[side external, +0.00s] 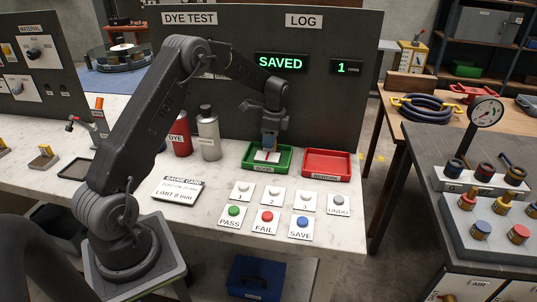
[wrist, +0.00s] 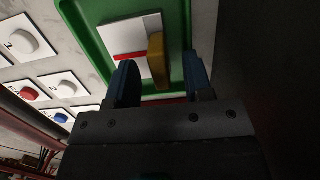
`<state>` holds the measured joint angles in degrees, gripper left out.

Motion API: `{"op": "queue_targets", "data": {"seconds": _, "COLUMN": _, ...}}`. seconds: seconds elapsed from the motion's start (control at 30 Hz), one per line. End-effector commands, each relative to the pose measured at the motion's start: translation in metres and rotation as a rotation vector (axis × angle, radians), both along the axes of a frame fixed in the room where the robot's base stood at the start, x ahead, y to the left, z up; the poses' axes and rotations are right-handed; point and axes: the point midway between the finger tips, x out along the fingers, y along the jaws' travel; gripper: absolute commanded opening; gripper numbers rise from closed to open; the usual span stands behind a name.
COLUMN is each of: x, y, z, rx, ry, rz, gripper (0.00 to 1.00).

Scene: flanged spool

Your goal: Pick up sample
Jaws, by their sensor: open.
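The sample, a white plate with a red line (wrist: 125,40) and an upright brass grip (wrist: 157,60), lies in the green tray (wrist: 82,28). In the side view the sample (side external: 264,157) is partly covered by my gripper (side external: 268,142), and the green tray (side external: 287,159) stands on the bench. My gripper (wrist: 162,82) is open just above the plate, its two blue fingers on either side of the brass grip. A gap shows between the left finger and the grip; I cannot tell how deep the fingers reach.
A red tray (side external: 327,162) stands right beside the green one. White button pads, with PASS (side external: 233,212), FAIL (side external: 266,217) and SAVE (side external: 300,223), lie in front. Red (side external: 179,135) and grey (side external: 208,138) bottles stand left. The dark panel (side external: 335,100) rises close behind and reads SAVED.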

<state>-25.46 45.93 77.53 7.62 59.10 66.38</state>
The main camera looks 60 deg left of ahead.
Motion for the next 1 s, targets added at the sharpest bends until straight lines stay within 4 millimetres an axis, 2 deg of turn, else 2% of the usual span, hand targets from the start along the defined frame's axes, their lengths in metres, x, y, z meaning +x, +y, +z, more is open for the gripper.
{"op": "queue_targets", "data": {"seconds": 0.13, "x": -0.0014, "y": 0.0015, "z": -0.013, "rx": 0.001, "ry": -0.001, "rz": 0.001, "gripper": 0.47}}
{"op": "queue_targets", "data": {"seconds": 0.37, "x": -0.0014, "y": 0.0016, "z": -0.014, "rx": 0.001, "ry": -0.002, "rz": 0.001, "gripper": 0.47}}
{"op": "queue_targets", "data": {"seconds": 0.87, "x": -0.0011, "y": 0.0014, "z": -0.0136, "rx": 0.001, "ry": -0.002, "rz": 0.0, "gripper": 0.0}}
{"op": "queue_targets", "data": {"seconds": 1.0, "x": -0.0011, "y": 0.0014, "z": -0.0135, "rx": 0.001, "ry": -0.002, "rz": 0.0, "gripper": 0.0}}
